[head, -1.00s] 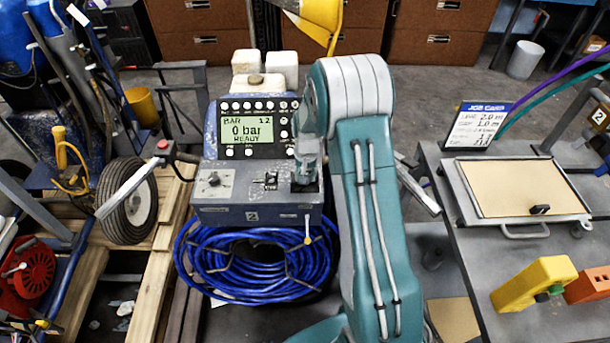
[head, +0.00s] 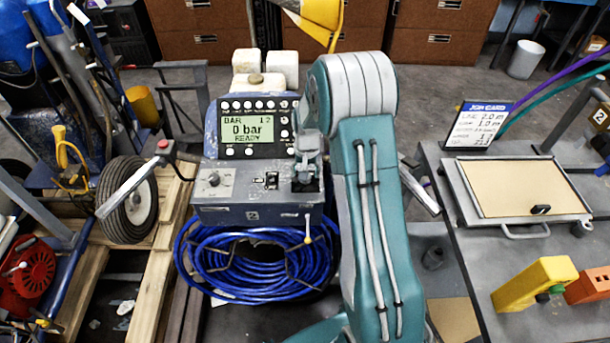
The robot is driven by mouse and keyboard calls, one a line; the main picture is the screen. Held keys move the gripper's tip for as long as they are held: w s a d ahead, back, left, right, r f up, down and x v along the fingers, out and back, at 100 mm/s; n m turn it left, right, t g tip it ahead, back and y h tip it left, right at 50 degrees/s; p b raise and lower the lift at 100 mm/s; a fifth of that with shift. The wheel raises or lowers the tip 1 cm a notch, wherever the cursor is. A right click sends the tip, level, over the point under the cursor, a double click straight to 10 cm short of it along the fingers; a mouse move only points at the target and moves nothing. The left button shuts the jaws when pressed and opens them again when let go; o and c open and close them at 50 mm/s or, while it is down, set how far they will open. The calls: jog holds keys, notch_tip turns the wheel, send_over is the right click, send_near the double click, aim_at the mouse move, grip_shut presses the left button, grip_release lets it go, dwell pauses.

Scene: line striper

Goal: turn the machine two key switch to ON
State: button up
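Machine two (head: 215,212) is a blue-grey line striper with a "2" label on its front. Its screen (head: 247,129) reads "0 bar" and "READY". The sloped panel below has a round knob (head: 214,179) at left and a small black switch (head: 271,181) in the middle. My gripper (head: 306,184) points down at the right end of this panel, close to or touching its surface. The gripper covers that part of the panel, and I cannot make out a key or its position there. The fingers are too small and dark to tell open from shut.
A coiled blue hose (head: 250,268) hangs below the panel. A grey handle (head: 127,190) juts out at left, beside a wheel (head: 130,212). At right, a bench (head: 470,270) holds a job card (head: 478,125), a framed board (head: 525,187) and a yellow tool (head: 535,284).

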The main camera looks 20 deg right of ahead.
notch_tip(320, 180, up, 10)
jog(key=shift+d+r, duration=0.15)
jog(key=shift+r, duration=0.05)
dwell(0.4)
jog(key=s+a+r+n+t, duration=0.1)
jog(key=s+a+r, duration=0.2)
jog(key=s+r, duration=0.35)
jog(key=s+a+r+n+t, duration=0.1)
jog(key=s+a+r, duration=0.35)
jog(key=r, duration=0.35)
jog(key=s+a+r+n+t, duration=0.1)
jog(key=s, duration=0.7)
jog(key=s+a+r+n+t, duration=0.2)
jog(key=s, duration=0.7)
jog(key=shift+a+r, duration=0.15)
jog(key=shift+a, duration=0.15)
jog(key=shift+c, duration=0.2)
